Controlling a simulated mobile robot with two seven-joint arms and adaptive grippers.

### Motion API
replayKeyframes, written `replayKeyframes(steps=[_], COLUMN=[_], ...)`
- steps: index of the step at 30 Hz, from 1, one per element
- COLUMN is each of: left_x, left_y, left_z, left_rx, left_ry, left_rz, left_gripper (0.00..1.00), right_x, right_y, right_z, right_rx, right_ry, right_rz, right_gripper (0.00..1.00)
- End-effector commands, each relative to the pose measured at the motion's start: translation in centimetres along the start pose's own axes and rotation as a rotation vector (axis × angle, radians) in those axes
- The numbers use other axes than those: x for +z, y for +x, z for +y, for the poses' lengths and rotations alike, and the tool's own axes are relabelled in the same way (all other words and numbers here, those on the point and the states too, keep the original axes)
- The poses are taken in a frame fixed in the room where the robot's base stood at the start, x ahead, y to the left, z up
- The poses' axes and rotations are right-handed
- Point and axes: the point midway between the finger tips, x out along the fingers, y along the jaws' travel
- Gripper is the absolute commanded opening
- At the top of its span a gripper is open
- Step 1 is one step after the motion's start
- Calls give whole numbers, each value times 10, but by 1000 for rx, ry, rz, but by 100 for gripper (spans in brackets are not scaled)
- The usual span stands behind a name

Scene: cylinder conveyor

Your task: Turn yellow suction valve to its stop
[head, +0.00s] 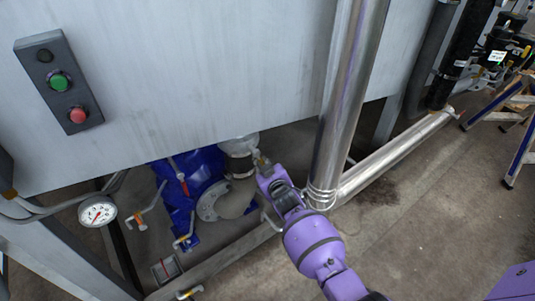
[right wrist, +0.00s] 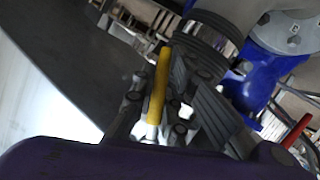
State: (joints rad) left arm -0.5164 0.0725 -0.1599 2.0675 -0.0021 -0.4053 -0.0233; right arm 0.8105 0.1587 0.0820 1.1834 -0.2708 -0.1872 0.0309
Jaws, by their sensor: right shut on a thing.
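The yellow suction valve handle (right wrist: 159,85) is a long yellow bar, seen in the right wrist view between the fingers of my right gripper (right wrist: 163,112). The gripper is shut on it. In the head view my right gripper (head: 266,172) reaches under the grey panel, beside the pipework of the blue pump (head: 204,163). There the gripper mostly hides the handle. The valve body and its stop cannot be made out. My left gripper is not in view.
A shiny vertical pipe (head: 348,95) stands close to the right of my right arm. The grey panel (head: 200,70) hangs above, with a green and red button box (head: 60,82). A pressure gauge (head: 97,211) and a frame rail (head: 215,268) are nearby. Open floor lies at right.

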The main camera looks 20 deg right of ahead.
Motion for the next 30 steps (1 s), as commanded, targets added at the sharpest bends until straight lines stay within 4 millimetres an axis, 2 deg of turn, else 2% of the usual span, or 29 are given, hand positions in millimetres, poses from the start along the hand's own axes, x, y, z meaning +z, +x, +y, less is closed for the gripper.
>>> replayKeyframes(steps=[4,15,30], left_x=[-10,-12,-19], left_y=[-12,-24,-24], left_z=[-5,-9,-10], left_rx=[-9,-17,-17], left_ry=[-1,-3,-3], left_rz=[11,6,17], left_gripper=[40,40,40], right_x=[-2,-1,0], right_y=[-3,-6,-7], right_z=[-8,-24,-28], right_rx=[-47,-121,-139], right_ry=[106,283,327], right_rz=[-25,-64,-74], right_gripper=[0,0,0])
